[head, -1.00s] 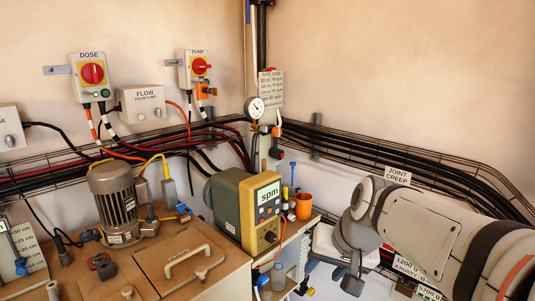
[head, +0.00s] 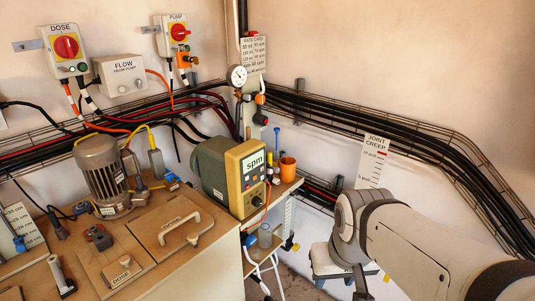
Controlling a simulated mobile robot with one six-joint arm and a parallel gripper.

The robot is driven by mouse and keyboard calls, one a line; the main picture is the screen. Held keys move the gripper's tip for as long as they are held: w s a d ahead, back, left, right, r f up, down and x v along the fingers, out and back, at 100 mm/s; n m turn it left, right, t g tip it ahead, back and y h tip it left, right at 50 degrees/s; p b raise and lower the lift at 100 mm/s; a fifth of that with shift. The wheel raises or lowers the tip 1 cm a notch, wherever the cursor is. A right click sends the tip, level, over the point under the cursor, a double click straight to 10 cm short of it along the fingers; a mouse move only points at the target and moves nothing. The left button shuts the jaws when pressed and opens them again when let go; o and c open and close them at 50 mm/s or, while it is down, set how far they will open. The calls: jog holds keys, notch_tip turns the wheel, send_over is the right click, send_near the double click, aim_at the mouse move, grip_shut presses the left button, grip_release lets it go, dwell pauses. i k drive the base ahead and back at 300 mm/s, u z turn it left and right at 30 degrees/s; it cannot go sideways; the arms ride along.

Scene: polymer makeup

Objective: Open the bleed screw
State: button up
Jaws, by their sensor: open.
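The dosing pump (head: 245,178) has a yellow front panel marked "spm" and a grey-green motor body. It stands at the right end of the bench. Small fittings, a dark knob (head: 276,170) and tubing crowd its right side. I cannot pick out the bleed screw among them for certain. My gripper (head: 362,285) shows only as a dark narrow part below my wrist at the bottom right, partly cut off by the frame edge. It is open, right of and apart from the pump, with nothing visible in it.
An orange cup (head: 288,170) stands close to the pump's right side. A pressure gauge (head: 238,75) sits on the pipe above. A grey stool (head: 328,262) stands near my wrist.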

aim_at(275, 169)
jog(key=u, duration=0.45)
jog(key=k, duration=1.25)
jog(key=u, duration=0.05)
jog(key=i, duration=0.75)
jog(key=z, duration=0.55)
jog(key=i, duration=0.9)
jog(key=u, duration=0.35)
